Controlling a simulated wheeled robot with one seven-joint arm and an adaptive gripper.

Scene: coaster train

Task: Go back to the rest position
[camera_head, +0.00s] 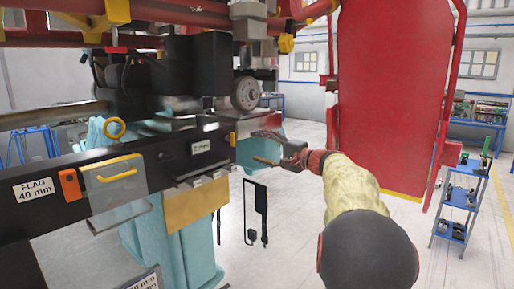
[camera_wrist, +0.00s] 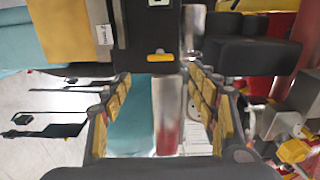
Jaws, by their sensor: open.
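My gripper (camera_head: 272,148) reaches in from the right in the head view, on my arm with a tan sleeve and a dark round joint. Its fingers point left toward the coaster train's black side beam (camera_head: 175,150). In the wrist view my gripper (camera_wrist: 160,112) has its two yellow-padded fingers wide apart, with nothing held between them. A metallic post with a red lower part (camera_wrist: 166,115) shows in the gap behind them; I cannot tell its distance. The black beam with a yellow handle-like piece (camera_wrist: 160,56) lies beyond the fingertips.
A clear panel with a yellow handle (camera_head: 117,180) and an orange block (camera_head: 70,184) sit on the beam. A wheel (camera_head: 246,93) is above my gripper. A large red panel (camera_head: 392,95) stands right, near my arm. A blue shelf (camera_head: 460,205) stands farther right. Open floor lies below.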

